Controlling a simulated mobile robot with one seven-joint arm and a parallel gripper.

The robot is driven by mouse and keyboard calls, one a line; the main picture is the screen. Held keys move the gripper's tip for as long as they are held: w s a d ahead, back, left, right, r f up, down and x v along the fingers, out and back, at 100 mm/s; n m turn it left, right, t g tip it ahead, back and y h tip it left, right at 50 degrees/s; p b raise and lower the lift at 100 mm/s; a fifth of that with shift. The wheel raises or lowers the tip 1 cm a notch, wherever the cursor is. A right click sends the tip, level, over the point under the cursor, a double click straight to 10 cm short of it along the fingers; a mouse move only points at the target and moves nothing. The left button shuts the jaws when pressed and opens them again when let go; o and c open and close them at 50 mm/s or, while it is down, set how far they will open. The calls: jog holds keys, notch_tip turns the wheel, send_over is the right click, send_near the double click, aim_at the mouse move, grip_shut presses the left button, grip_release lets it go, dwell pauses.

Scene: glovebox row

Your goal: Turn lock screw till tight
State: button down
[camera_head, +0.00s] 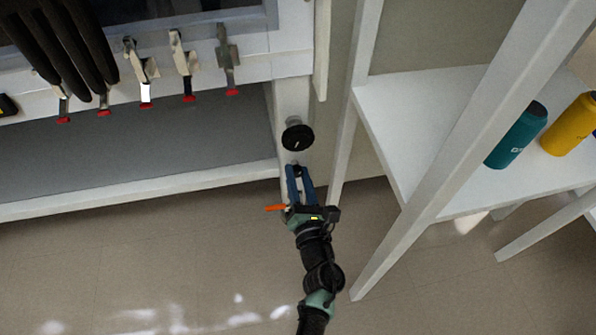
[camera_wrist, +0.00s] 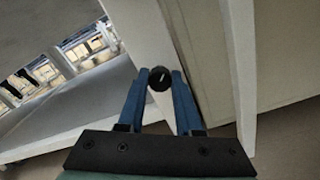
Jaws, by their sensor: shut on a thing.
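The lock screw (camera_head: 296,164) shows as a small dark piece at the tips of my gripper (camera_head: 297,169), low on the white post. In the wrist view a round black head with a pale mark, which I take as the lock screw (camera_wrist: 160,78), sits between the blue fingertips. My gripper (camera_wrist: 159,84) is shut on it, one finger on each side. A larger round black knob (camera_head: 297,138) with a pale mark is on the post just above the fingertips. The screw's shaft and its seat are hidden, so how tight it is cannot be seen.
Several latches with red tips (camera_head: 146,105) hang along the glovebox front at upper left, beside dark gloves (camera_head: 62,45). A white shelf (camera_head: 400,115) with a teal bottle (camera_head: 517,135) and a yellow bottle (camera_head: 571,124) stands close on the right. The floor at lower left is clear.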

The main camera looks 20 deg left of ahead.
jog(key=m+p, duration=0.1)
jog(key=m, duration=0.2)
jog(key=shift+m, duration=0.4)
jog(key=m+p, duration=0.2)
jog(key=m, duration=0.1)
jog(key=shift+m, duration=0.3)
jog(key=m+p, duration=0.2)
jog(key=m, duration=0.4)
jog(key=shift+m, duration=0.3)
jog(key=m+p, duration=0.2)
jog(key=m, duration=0.5)
jog(key=m+p, duration=0.1)
jog(key=m, duration=0.5)
jog(key=shift+f, duration=0.15)
jog(key=shift+m, duration=0.3)
jog(key=c, duration=0.6)
grip_release()
